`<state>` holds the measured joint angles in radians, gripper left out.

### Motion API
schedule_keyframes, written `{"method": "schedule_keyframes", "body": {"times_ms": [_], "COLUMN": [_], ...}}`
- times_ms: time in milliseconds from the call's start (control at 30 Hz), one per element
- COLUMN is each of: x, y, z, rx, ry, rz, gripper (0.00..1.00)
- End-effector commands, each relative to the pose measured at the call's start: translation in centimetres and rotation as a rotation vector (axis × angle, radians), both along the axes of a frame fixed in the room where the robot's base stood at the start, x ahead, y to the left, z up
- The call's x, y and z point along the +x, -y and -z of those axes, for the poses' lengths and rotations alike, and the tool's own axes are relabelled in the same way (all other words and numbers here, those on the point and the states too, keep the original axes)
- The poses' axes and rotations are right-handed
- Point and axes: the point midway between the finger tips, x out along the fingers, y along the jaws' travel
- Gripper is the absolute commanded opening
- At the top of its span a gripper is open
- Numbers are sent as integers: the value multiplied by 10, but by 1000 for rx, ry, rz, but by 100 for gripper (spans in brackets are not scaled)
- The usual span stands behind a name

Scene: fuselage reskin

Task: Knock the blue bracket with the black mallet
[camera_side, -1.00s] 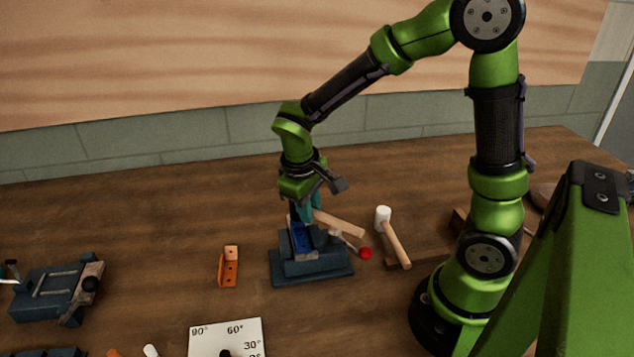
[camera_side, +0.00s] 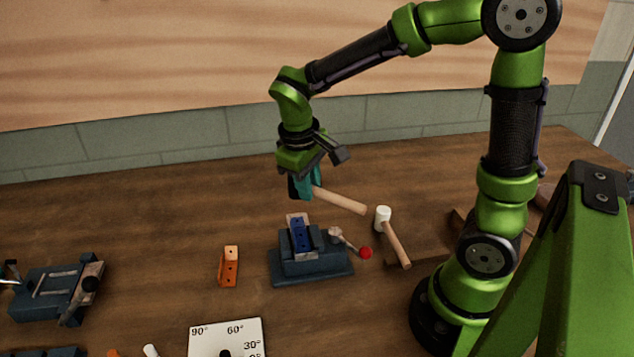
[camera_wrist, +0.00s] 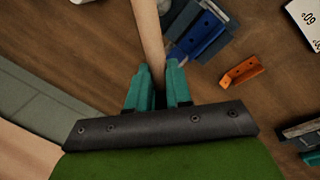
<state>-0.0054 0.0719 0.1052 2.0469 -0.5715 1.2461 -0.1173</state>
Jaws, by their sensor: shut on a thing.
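My gripper (camera_side: 305,185) is shut on the black mallet (camera_side: 340,200) and holds it in the air above and behind the vise. The mallet's wooden handle sticks out to the right; its dark head shows only partly beside the teal fingers. In the wrist view the handle (camera_wrist: 149,45) runs up from between my fingers (camera_wrist: 158,88), and the head is hidden. The blue bracket (camera_side: 299,235) sits in the jaws of the dark blue-grey vise (camera_side: 312,270). It also shows in the wrist view (camera_wrist: 199,35), to the right of the handle. The mallet is apart from the bracket.
An orange bracket (camera_side: 229,268) stands left of the vise. A white-headed mallet (camera_side: 393,236) lies to its right. The vise's handle has a red knob (camera_side: 365,253). Another vise (camera_side: 60,288) is at far left. An angle card (camera_side: 226,338) lies in front.

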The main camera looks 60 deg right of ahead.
Motion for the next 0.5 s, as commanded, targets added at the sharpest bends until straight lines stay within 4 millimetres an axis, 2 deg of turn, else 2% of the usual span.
{"method": "schedule_keyframes", "body": {"times_ms": [267,500], "x": [0,1], "y": [0,0], "z": [-2,-23], "rx": [0,0], "ry": [2,4], "rz": [0,0], "gripper": [0,0]}}
